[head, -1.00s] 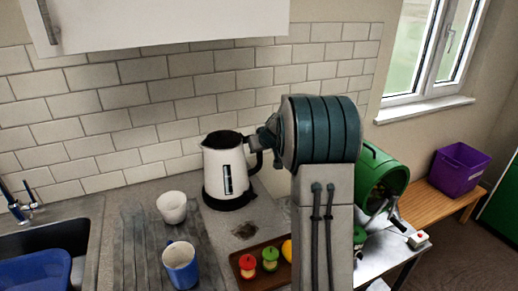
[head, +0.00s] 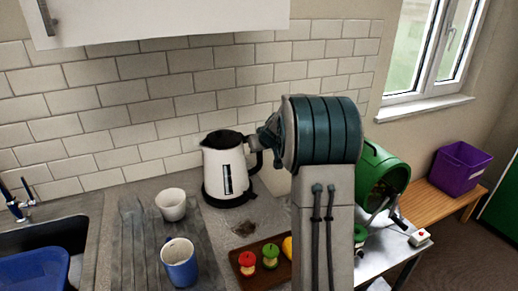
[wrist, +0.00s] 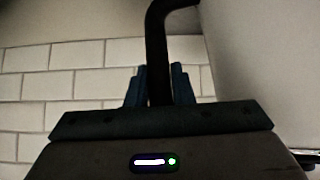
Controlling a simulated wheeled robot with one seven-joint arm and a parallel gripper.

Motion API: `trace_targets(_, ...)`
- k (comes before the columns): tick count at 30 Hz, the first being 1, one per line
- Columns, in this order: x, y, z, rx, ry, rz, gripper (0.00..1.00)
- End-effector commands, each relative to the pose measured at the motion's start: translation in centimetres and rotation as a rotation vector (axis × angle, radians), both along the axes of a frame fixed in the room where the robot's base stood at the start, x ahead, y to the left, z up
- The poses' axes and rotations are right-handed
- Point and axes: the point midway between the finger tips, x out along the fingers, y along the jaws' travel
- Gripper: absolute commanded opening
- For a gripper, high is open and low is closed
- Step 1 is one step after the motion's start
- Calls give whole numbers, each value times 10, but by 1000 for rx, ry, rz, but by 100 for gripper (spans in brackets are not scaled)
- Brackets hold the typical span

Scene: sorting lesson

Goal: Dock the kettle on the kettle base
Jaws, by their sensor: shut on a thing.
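The white kettle (head: 220,168) with a dark lid stands upright at the back of the counter, near the tiled wall. My gripper (head: 264,140) is at its right side, shut on its black handle. In the wrist view my gripper (wrist: 158,88) has its blue fingers on both sides of the handle (wrist: 157,40). The kettle's white body (wrist: 262,60) fills the right of that view. The black kettle base (head: 229,202) shows as a dark rim directly under the kettle. I cannot tell whether the kettle is fully seated on it or just above.
A white cup (head: 171,205) and a blue mug (head: 180,264) stand left and front of the kettle. A brown tray (head: 252,279) with toy fruit is in front. A sink (head: 58,238) is at the left, a green drum (head: 378,172) at the right. A wall cupboard (head: 160,18) hangs above.

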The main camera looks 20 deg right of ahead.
Motion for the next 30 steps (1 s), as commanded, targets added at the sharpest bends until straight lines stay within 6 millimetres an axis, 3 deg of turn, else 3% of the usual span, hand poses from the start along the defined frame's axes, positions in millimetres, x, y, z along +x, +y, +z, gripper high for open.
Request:
trace_targets(1, 1, 0, 1, 2, -5, -3, 0)
trace_targets(2, 1, 0, 2, 2, -5, -3, 26)
trace_targets(3, 1, 0, 2, 1, -5, -2, 30)
trace_targets(11, -1, 0, -4, 0, 6, 1, 30)
trace_targets(30, -35, 0, 32, -1, 1, -1, 30)
